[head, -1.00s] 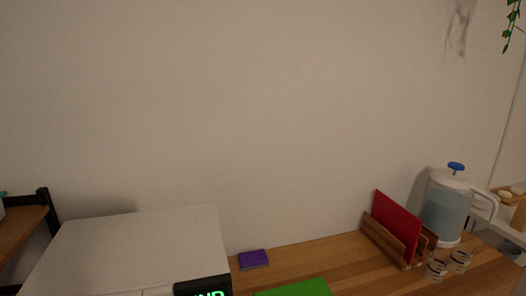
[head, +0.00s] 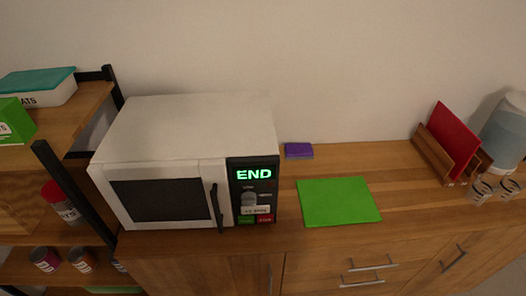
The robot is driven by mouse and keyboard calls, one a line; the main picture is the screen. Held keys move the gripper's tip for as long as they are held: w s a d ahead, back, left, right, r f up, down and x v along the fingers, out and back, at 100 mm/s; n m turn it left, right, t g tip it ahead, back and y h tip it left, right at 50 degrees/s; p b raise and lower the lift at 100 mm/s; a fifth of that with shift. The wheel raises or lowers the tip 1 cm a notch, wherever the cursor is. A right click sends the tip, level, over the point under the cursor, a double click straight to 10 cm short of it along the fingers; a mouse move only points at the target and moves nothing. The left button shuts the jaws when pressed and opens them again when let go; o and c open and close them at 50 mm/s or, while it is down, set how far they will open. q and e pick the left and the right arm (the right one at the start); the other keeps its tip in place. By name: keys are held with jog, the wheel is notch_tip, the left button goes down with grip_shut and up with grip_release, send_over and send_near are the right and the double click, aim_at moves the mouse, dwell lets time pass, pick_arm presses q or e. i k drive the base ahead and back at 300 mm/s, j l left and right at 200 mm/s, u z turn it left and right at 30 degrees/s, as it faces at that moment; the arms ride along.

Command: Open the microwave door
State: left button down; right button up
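The white microwave (head: 190,125) stands on the left part of the wooden counter. Its door (head: 160,200), with a dark window, faces me and is shut. A black vertical handle (head: 216,207) is at the door's right edge. The black control panel (head: 252,191) to the right of the handle shows green "END" and has a knob and green and red buttons. Neither of my grippers is in view.
A green board (head: 338,201) and a purple block (head: 298,150) lie on the counter (head: 400,205) right of the microwave. A wooden rack with a red board (head: 453,135), a pitcher (head: 505,130) and glasses stand further right. A shelf (head: 60,125) with cans and boxes is at left.

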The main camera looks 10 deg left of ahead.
aim_at(190, 193)
jog(key=k+j+u, duration=0.1)
jog(key=u, duration=0.95)
jog(key=k+j, duration=0.05)
jog(key=k, duration=0.05)
